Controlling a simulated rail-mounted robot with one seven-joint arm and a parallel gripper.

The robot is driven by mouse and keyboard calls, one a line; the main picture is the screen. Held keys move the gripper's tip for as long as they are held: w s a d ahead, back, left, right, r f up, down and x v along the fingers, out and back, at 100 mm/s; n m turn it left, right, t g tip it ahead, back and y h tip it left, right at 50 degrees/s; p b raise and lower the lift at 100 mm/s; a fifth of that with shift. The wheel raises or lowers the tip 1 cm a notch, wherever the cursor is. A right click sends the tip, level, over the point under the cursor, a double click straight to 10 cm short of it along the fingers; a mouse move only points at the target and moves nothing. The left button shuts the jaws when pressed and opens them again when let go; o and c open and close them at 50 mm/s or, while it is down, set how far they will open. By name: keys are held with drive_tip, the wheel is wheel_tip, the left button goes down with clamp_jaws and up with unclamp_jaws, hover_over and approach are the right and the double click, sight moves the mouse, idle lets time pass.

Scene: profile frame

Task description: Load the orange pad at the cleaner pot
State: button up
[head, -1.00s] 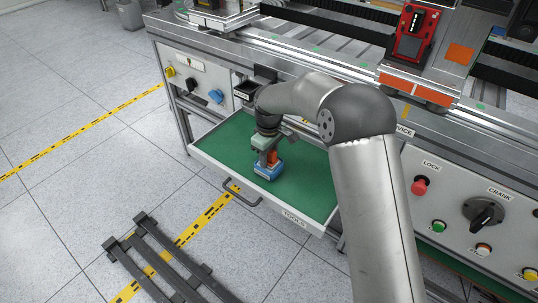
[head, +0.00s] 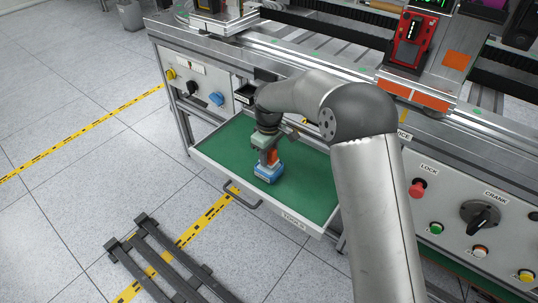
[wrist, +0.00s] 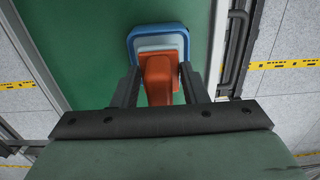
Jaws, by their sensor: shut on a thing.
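My gripper (head: 268,148) is low over the green-lined drawer (head: 228,148). It is shut on the orange handle (wrist: 160,78) of a tool with a blue base (head: 268,173). In the wrist view the dark fingers (wrist: 158,88) stand on either side of the handle, and the blue base (wrist: 158,30) lies beyond the fingertips. I cannot tell whether the base touches the drawer floor. A small black open container (head: 244,95) is fixed at the bench front behind the drawer; I cannot tell whether it is the cleaner pot. A flat orange square (head: 457,60) is on the carriage at upper right.
The drawer is pulled out, with a dark handle (head: 243,194) at its front. The bench panel (head: 470,215) carries buttons and a crank knob. A red device (head: 414,38) stands on the carriage. A dark rack (head: 165,262) lies on the floor.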

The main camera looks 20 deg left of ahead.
drive_tip(key=shift+r+p, duration=1.5)
drive_tip(key=shift+r, duration=1)
drive_tip(key=shift+f, duration=0.1)
